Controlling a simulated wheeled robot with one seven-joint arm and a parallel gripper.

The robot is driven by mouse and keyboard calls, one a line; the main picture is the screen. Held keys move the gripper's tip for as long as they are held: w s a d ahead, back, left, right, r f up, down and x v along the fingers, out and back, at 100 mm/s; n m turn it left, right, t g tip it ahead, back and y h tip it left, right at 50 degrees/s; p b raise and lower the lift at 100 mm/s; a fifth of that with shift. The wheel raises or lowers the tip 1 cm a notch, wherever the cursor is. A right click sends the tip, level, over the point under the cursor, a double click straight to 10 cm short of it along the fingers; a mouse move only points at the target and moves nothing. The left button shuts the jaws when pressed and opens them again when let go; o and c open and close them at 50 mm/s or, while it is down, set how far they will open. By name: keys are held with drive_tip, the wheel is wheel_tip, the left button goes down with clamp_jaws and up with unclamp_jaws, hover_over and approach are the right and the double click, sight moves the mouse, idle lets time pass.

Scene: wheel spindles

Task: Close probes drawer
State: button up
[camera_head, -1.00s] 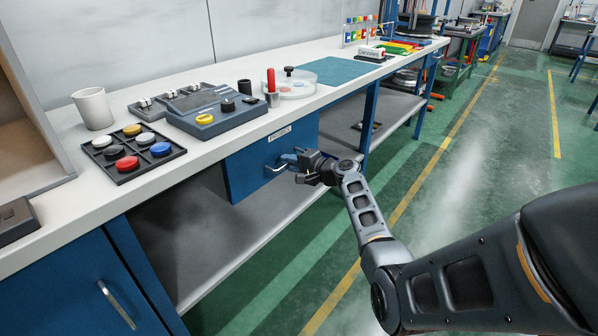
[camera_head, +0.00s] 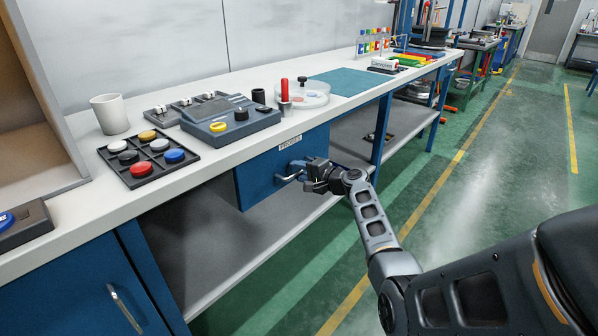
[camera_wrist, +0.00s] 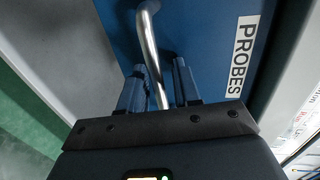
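The blue probes drawer (camera_head: 262,178) hangs under the front edge of the white workbench, with its PROBES label facing out; the label (camera_wrist: 241,58) also shows in the wrist view. Its front looks close to the bench edge; I cannot tell whether a small gap remains. A silver bar handle (camera_wrist: 150,45) sticks out from the front. My gripper (camera_head: 302,174) is at the handle. In the wrist view, the fingers of my gripper (camera_wrist: 159,88) stand on either side of the bar, with a narrow gap showing, so they look open around it.
The workbench top (camera_head: 235,155) holds a tray of coloured discs (camera_head: 147,158), a grey device (camera_head: 230,120) and a mug (camera_head: 110,113) above the drawer. A grey lower shelf (camera_head: 235,245) runs below. The green floor to the right is clear.

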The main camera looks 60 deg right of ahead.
drive_tip(key=v, duration=0.7)
drive_tip(key=shift+s+p, duration=0.3)
drive_tip(key=shift+s, duration=0.05)
drive_tip(key=shift+a, duration=0.1)
drive_tip(key=s+a+f+n+g+p, duration=0.1)
drive_tip(key=s+a+f+n, duration=0.1)
drive_tip(key=a+f, duration=0.5)
drive_tip(key=s+a+f+n+g, duration=0.1)
drive_tip(key=s+a+f+g, duration=0.1)
drive_tip(key=a, duration=0.8)
drive_tip(key=s+a+n+p, duration=0.1)
drive_tip(key=s+a+n, duration=0.55)
drive_tip(key=a, duration=0.65)
drive_tip(key=s+a+r+n+t+y+p, duration=0.1)
drive_tip(key=s+a+r+n, duration=0.4)
drive_tip(key=s+a+r, duration=0.3)
drive_tip(key=s+a+r+n+t+y+p, duration=0.1)
drive_tip(key=s+a+r+n+y, duration=0.1)
drive_tip(key=s+a+r+n, duration=0.4)
drive_tip(key=s+a+r, duration=0.2)
drive_tip(key=s+r, duration=0.3)
drive_tip(key=r, duration=0.3)
drive_tip(key=shift+s+a+t+y, duration=0.2)
drive_tip(key=shift+a+t+y, duration=0.1)
drive_tip(key=shift+a+t, duration=0.1)
